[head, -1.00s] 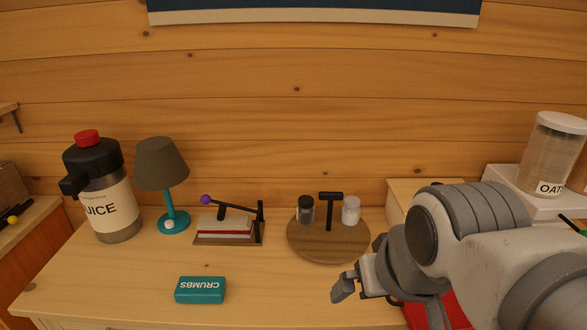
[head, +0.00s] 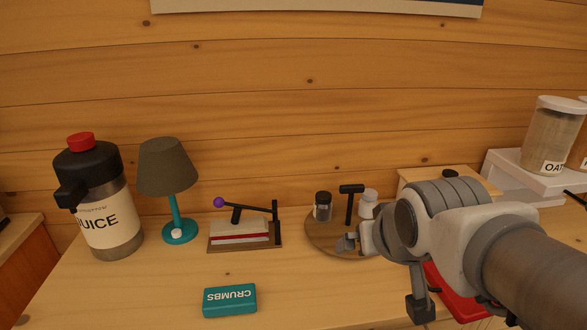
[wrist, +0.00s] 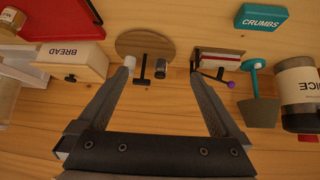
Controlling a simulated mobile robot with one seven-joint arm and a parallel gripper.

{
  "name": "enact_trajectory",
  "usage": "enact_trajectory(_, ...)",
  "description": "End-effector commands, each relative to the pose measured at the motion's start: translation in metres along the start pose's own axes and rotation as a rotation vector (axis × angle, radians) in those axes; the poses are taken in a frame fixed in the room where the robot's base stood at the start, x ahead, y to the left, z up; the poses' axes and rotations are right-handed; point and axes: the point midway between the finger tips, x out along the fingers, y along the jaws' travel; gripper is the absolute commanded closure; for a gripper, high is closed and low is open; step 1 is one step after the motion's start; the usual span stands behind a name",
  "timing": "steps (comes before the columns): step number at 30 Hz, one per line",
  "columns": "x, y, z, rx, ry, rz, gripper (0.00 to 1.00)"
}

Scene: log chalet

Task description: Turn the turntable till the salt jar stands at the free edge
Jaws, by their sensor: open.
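The round wooden turntable (head: 325,239) stands on the table near the back wall, with a black T-shaped handle (head: 350,205) rising from it. A white-lidded jar (head: 368,201), which looks like the salt, stands at its back right, partly hidden by my arm. A dark-lidded jar (head: 323,207) stands at its back left. My gripper (head: 352,242) is over the turntable's front right, hiding that part. The wrist view shows the turntable (wrist: 140,40) upside down beyond my open, empty fingers (wrist: 162,73), with the white jar (wrist: 129,62) by the left fingertip.
A press with a purple knob (head: 238,233) is close left of the turntable. The lamp (head: 167,168) and juice jug (head: 107,215) are farther left. A teal crumbs box (head: 230,300) lies in front. The bread box (wrist: 75,61) and red tray (wrist: 55,18) are to the right in the head view.

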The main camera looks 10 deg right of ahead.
Motion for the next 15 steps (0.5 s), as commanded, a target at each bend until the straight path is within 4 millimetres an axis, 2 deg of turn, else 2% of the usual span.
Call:
enact_trajectory(1, 0.027, 0.007, 0.002, 0.013, 0.041, 0.014, 0.00)
enact_trajectory(3, 0.047, 0.016, -0.009, 0.024, 0.111, 0.030, 0.00)
enact_trajectory(9, 0.099, 0.039, -0.033, 0.040, 0.307, 0.058, 0.00)
enact_trajectory(15, 0.144, 0.057, -0.049, 0.038, 0.497, 0.056, 0.00)
